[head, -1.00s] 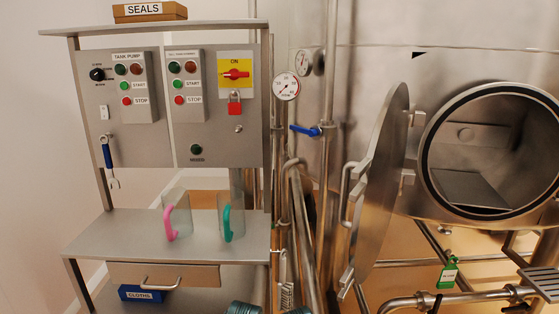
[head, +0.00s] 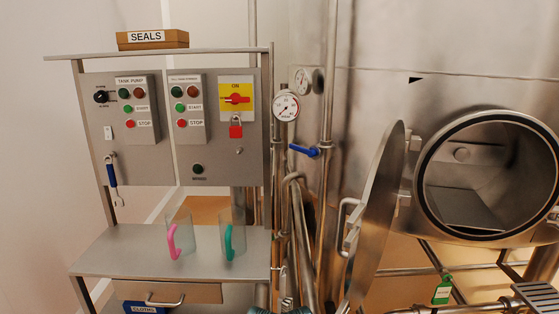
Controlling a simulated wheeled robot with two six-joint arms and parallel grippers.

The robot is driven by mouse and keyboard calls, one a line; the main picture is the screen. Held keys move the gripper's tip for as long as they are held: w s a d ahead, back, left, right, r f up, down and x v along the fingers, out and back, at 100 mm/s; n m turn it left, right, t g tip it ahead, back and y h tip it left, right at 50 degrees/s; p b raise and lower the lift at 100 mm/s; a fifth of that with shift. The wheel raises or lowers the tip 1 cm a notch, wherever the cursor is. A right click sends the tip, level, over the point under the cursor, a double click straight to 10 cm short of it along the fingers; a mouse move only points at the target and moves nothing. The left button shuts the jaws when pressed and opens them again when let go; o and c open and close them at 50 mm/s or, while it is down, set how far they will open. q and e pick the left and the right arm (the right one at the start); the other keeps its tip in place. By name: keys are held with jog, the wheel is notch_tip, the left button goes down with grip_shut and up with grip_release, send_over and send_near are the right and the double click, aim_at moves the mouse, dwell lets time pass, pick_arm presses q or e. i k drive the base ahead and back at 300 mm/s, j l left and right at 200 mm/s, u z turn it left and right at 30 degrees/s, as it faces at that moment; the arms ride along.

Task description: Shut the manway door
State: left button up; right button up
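The manway door (head: 378,215) is a round steel plate that stands swung open, seen nearly edge-on, to the left of the opening. A curved handle (head: 343,218) shows on its left face. Hinge blocks show between the door and the tank at its right edge. The round manway opening (head: 490,175) has a dark seal around its rim, and the tank's inside shows through it. The door's lower edge is cut off by the bottom of the picture. Neither of my grippers is in view.
A steel stand at the left has a control panel (head: 150,165) and a shelf (head: 130,255) with two jugs, one pink-handled (head: 180,238), one green-handled (head: 232,235). Vertical pipes (head: 328,100) and a blue-handled valve (head: 304,151) stand left of the door.

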aim_at(369, 224)
jog(key=j+z, duration=0.5)
jog(key=k+j+z, duration=0.1)
jog(key=j+z, duration=0.4)
jog(key=k+j+z, duration=0.2)
jog(key=j+z, duration=0.3)
jog(key=j, duration=0.1)
